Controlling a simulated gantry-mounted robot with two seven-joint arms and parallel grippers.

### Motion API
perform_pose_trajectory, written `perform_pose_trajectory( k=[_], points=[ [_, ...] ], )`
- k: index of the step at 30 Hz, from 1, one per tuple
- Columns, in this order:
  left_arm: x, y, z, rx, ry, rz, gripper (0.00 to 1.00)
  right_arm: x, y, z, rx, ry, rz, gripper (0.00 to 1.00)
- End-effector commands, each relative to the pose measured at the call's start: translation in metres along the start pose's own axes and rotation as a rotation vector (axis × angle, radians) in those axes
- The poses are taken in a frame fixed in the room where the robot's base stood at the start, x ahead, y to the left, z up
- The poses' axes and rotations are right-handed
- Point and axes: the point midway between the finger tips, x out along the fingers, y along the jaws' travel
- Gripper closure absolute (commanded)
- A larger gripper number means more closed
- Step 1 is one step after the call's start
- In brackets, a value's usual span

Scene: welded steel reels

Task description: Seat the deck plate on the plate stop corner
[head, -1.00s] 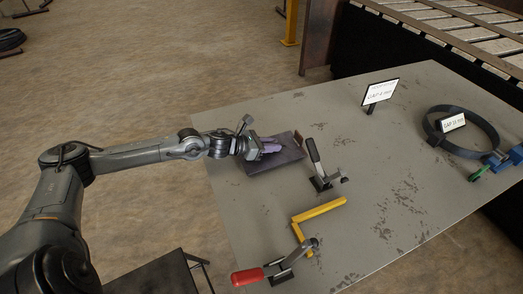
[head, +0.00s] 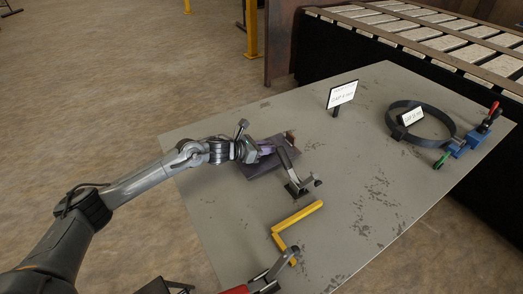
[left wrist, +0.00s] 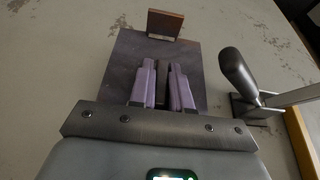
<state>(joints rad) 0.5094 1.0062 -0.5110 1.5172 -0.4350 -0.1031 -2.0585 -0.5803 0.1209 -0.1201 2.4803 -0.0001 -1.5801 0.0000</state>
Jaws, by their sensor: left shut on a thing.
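The deck plate appears to be the dark, purplish square plate (head: 262,168) at the left side of the table, also in the left wrist view (left wrist: 124,58). My left gripper (head: 267,148) is shut on a dark upright piece at the plate's middle, between purple fingers (left wrist: 162,72). A small brown block (left wrist: 165,24) stands at the plate's far edge. I cannot tell whether the plate touches the table. The plate stop corner appears to be the yellow L-shaped bar (head: 298,215), apart from the plate and nearer the table's front. My right gripper is not in view.
A toggle clamp (head: 298,187) stands close to the plate's right; its dark handle overlaps the plate in the head view. A sign (head: 342,94) and a steel ring (head: 447,119) are farther back. The table's middle is bare.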

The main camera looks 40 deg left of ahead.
Motion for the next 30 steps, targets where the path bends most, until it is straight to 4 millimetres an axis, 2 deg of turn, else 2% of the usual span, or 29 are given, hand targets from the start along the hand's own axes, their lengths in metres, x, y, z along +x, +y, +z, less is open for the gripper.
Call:
perform_pose_trajectory(
  k=[1,3,9,25,26,30],
  points=[
    [0.005,0.0,0.01,-0.001,-0.015,-0.001,1.0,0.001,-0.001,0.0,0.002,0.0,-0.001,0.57],
    [0.009,0.0,-0.004,0.0,-0.008,0.0,1.0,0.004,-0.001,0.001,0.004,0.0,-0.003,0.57],
    [0.015,0.0,-0.018,0.0,-0.011,0.001,1.0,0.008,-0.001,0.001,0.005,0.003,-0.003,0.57],
    [0.017,0.0,-0.024,0.002,-0.011,0.001,1.0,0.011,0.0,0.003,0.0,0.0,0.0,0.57],
    [0.018,-0.001,-0.03,0.0,0.0,-0.001,0.81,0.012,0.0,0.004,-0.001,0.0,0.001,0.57],
    [0.017,-0.001,-0.029,0.0,0.0,-0.001,0.6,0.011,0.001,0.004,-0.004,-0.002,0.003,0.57]
  ],
)
